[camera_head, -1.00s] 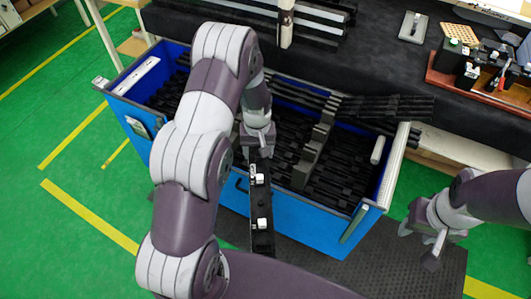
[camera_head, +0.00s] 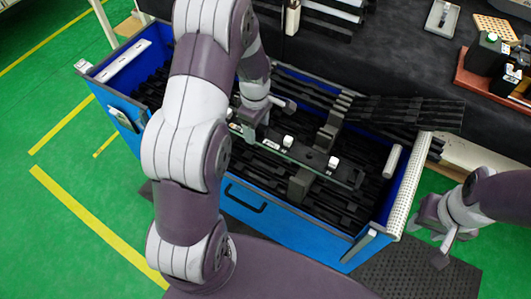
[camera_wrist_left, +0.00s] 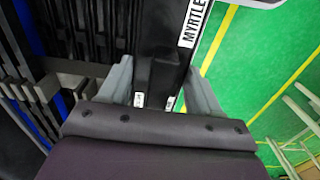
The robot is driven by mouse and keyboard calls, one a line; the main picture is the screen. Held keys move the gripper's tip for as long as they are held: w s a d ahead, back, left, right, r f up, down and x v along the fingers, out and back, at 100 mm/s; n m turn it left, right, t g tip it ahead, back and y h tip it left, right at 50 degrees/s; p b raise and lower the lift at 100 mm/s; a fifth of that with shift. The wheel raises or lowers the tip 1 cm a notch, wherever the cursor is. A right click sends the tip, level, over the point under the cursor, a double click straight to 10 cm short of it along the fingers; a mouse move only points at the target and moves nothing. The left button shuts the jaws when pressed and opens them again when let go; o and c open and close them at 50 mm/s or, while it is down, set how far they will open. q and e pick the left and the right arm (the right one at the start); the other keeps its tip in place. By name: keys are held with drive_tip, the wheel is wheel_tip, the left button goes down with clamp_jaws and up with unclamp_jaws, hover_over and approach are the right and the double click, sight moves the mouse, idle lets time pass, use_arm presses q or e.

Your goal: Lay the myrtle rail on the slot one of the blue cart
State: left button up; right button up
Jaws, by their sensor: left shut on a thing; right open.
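The myrtle rail (camera_head: 310,153) is a long black bar with white clips on top. It is held above the open blue cart (camera_head: 300,232), slanting down to the right across it. In the left wrist view the rail (camera_wrist_left: 165,25) carries a white label reading MYRTLE. My left gripper (camera_head: 248,130) is shut on the rail near its left end; in the wrist view its grey fingers (camera_wrist_left: 158,88) stand on either side of it. My right gripper (camera_head: 445,238) is open and empty, right of the cart. I cannot tell which slot is slot one.
The cart holds several black rails and grey dividers (camera_head: 328,132). A fan of black strips (camera_head: 405,112) lies over its back right corner. Behind is a dark bench (camera_head: 385,60) with a red-brown tray (camera_head: 470,75) of parts. Green floor (camera_head: 60,245) is clear at left.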

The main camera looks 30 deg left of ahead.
use_arm(q)
wheel_tip(320, 180, down, 3)
drive_tip(key=shift+s+r+b, duration=0.1)
drive_tip(key=shift+r+b, duration=0.1)
drive_tip(key=shift+b, duration=0.65)
wheel_tip(320, 180, down, 10)
drive_tip(key=shift+w, duration=0.3)
use_arm(e)
wheel_tip(320, 180, down, 3)
drive_tip(key=shift+w+r, duration=0.1)
drive_tip(key=shift+w, duration=0.05)
use_arm(q)
drive_tip(key=shift+s+f, duration=0.1)
drive_tip(key=shift+f, duration=0.1)
drive_tip(key=o, duration=1.3)
